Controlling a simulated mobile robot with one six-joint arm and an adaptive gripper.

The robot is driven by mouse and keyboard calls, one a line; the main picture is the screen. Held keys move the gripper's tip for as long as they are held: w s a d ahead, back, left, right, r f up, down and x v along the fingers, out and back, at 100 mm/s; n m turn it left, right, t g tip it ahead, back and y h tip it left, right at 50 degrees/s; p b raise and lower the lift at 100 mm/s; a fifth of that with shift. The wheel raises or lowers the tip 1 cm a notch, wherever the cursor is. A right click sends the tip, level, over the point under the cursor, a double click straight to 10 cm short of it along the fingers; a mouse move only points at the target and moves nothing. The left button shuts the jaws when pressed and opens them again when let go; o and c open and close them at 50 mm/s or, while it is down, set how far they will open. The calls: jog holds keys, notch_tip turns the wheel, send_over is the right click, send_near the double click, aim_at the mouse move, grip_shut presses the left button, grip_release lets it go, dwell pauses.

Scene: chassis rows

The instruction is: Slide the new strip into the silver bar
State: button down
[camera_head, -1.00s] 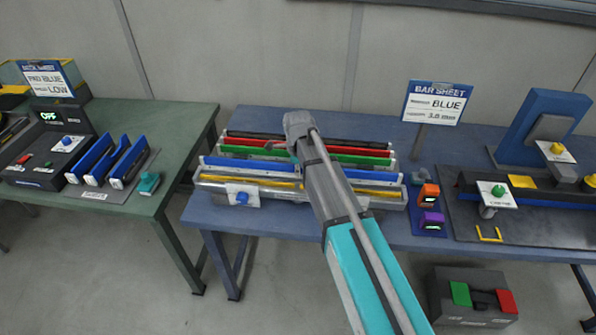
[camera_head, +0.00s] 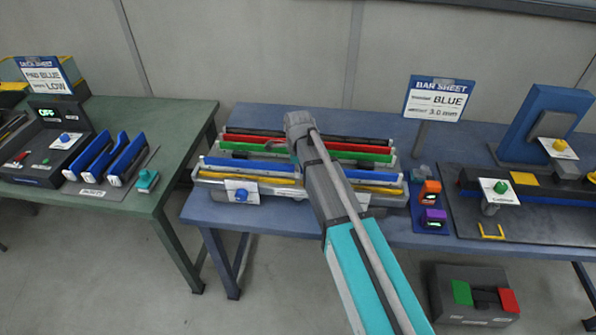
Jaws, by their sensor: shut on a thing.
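A long blue strip (camera_head: 245,168) lies left to right across the middle table, just behind a yellow strip (camera_head: 240,180). The silver bar (camera_head: 285,195) runs along the table's front, below the yellow strip. My gripper (camera_head: 296,160) is pointing down at the middle of the blue strip and is shut on it. My own arm hides most of the fingers and the middle of the strips. I cannot tell whether the blue strip touches the silver bar.
Green (camera_head: 375,158), red (camera_head: 245,147) and black (camera_head: 250,137) strips lie behind. A white card with a blue button (camera_head: 241,196) stands at the bar's left front. Orange and purple devices (camera_head: 430,205) sit right of the bar. The sign (camera_head: 438,98) reads BLUE.

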jog(key=shift+f+b, duration=0.4)
jog(key=shift+f, duration=0.05)
dwell(0.5)
jog(key=c, duration=0.6)
grip_release()
jog(key=shift+r, duration=0.15)
notch_tip(320, 180, up, 8)
jog(key=p, duration=0.8)
jog(key=s+d+r+p, duration=0.1)
jog(key=s+d, duration=0.3)
jog(key=shift+s+r+p, duration=0.3)
jog(key=shift+s+p, duration=0.05)
jog(key=shift+p, duration=0.05)
jog(key=shift+d, duration=0.2)
